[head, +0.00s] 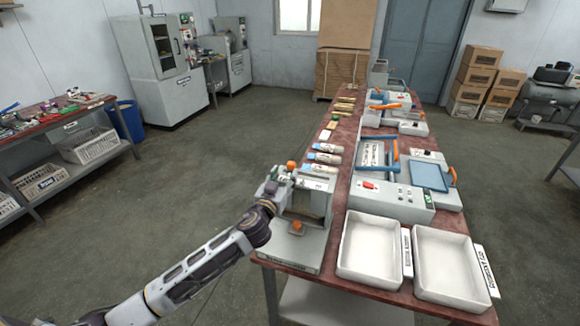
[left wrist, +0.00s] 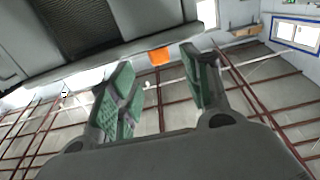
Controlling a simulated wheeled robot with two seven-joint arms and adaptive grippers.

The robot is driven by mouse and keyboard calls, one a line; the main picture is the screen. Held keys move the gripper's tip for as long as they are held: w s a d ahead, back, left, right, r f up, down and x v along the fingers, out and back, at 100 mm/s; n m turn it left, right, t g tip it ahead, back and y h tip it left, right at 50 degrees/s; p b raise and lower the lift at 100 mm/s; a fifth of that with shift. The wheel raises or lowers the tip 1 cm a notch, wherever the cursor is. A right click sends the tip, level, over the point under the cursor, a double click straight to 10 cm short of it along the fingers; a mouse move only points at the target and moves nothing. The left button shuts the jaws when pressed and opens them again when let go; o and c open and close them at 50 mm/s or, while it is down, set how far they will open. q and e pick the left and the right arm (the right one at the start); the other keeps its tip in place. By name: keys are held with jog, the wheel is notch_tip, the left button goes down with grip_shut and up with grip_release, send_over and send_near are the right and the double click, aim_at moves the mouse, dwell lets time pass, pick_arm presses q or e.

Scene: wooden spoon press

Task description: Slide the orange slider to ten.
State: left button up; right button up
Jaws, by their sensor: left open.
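A grey press unit (head: 285,252) stands at the near left corner of the table. It carries one orange part (head: 291,166) at its top and another orange part (head: 297,226) low on its front. I cannot tell which is the slider, and no scale marks are readable. My left gripper (head: 278,181) is beside the upper part of the unit, close to the top orange part. In the left wrist view its green-padded fingers (left wrist: 157,66) are apart with nothing held between them. An orange block (left wrist: 160,56) shows beyond the gap, against a grey body. My right gripper is out of view.
Two white trays (head: 345,270) (head: 417,287) lie right of the unit on the red table (head: 335,205). A grey machine with a blue lid (head: 428,176) stands behind them. Several tubes (head: 327,148) line the left edge.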

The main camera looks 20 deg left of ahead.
aim_at(290, 167)
pick_arm(q)
jog(key=shift+w+d+p, duration=0.1)
jog(key=shift+w+p, duration=0.4)
jog(key=shift+w, duration=2.65)
grip_shut()
